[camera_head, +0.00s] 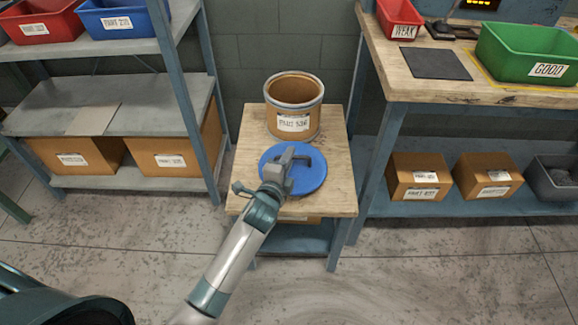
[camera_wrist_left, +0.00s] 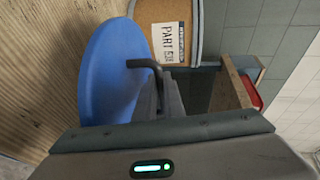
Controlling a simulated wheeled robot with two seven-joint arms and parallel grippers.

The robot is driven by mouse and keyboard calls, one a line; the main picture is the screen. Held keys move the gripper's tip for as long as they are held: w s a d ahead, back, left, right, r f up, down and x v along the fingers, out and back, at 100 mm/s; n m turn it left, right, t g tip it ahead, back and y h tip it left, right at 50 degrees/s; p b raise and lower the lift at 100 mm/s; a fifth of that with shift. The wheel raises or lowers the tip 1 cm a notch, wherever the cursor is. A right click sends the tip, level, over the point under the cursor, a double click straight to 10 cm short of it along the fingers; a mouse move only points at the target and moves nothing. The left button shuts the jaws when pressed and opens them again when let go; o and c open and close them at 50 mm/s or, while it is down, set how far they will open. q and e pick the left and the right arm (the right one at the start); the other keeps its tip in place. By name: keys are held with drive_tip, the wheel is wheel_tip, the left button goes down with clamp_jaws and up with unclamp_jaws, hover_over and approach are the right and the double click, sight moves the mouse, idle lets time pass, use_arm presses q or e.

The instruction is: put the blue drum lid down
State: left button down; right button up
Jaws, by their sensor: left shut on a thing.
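The blue drum lid (camera_head: 312,178) is a round disc with a dark handle at the front half of the small wooden table (camera_head: 336,202). My left gripper (camera_head: 290,162) is over the lid and shut on its handle. In the left wrist view the blue lid (camera_wrist_left: 103,70) stands beside the gripper (camera_wrist_left: 158,85), with the wood top behind it. I cannot tell whether the lid touches the table. The open brown drum (camera_head: 293,104) with a grey rim and a label stands behind the lid, uncovered. My right gripper is out of view.
A workbench (camera_head: 378,60) at the right holds a green bin (camera_head: 530,50), a red bin (camera_head: 399,18) and a dark mat (camera_head: 435,64). A grey shelf (camera_head: 150,95) with bins and boxes stands at the left. The small table's front right corner is bare.

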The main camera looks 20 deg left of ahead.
use_arm(q)
drive_tip(key=shift+f, duration=0.2)
wheel_tip(320, 180, down, 3)
drive_tip(key=shift+b, duration=0.55)
drive_tip(key=shift+f, duration=0.25)
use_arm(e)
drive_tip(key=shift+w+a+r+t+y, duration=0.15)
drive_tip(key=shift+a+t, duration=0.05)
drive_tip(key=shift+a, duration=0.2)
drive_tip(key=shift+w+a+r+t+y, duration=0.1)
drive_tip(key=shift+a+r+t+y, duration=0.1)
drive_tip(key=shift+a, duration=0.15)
use_arm(q)
drive_tip(key=shift+f, duration=0.15)
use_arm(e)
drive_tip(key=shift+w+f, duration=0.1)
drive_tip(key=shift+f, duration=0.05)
use_arm(q)
drive_tip(key=c, duration=1.9)
unclamp_jaws()
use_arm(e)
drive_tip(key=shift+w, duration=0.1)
use_arm(q)
drive_tip(key=shift+o, duration=0.2)
